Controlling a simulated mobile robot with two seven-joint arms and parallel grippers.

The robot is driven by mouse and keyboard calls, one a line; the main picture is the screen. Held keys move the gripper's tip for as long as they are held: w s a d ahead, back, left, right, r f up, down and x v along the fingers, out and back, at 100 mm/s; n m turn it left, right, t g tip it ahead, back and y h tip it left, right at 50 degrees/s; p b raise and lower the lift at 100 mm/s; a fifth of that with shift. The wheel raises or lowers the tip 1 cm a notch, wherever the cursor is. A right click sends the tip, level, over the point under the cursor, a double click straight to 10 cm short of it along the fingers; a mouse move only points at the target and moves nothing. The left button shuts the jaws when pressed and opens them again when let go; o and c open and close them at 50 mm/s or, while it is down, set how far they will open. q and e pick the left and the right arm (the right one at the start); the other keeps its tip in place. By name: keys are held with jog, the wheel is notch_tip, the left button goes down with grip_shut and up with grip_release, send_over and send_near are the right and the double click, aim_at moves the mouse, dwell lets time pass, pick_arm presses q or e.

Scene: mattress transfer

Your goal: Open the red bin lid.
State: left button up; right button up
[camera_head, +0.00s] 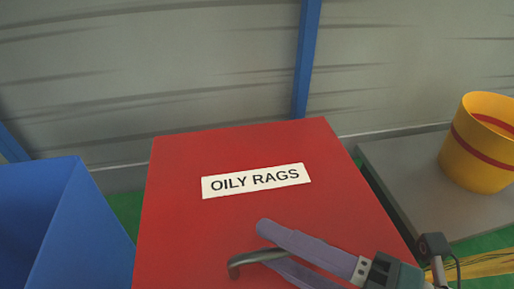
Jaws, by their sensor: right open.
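The red bin lid (190,235) is a flat red panel with a white label (256,181) that reads "OILY RAGS". It looks closed and fills the lower middle of the head view. A dark curved handle (247,261) sits on the lid near its front. My right gripper (262,245) comes in from the lower right, with its two purple-grey fingers apart. The fingers lie close around the handle, one on the far side and one on the near side. Part of the handle is hidden by the fingers, and I cannot tell if they touch it. My left gripper is not in view.
A blue bin (60,215) stands left of the red bin. At the right, a yellow bucket (478,145) with a red band stands on a grey platform (400,165). A grey wall (180,75) with a blue post (306,60) is behind. The floor is green.

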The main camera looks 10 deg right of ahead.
grip_shut()
dwell(0.3)
dwell(1.1)
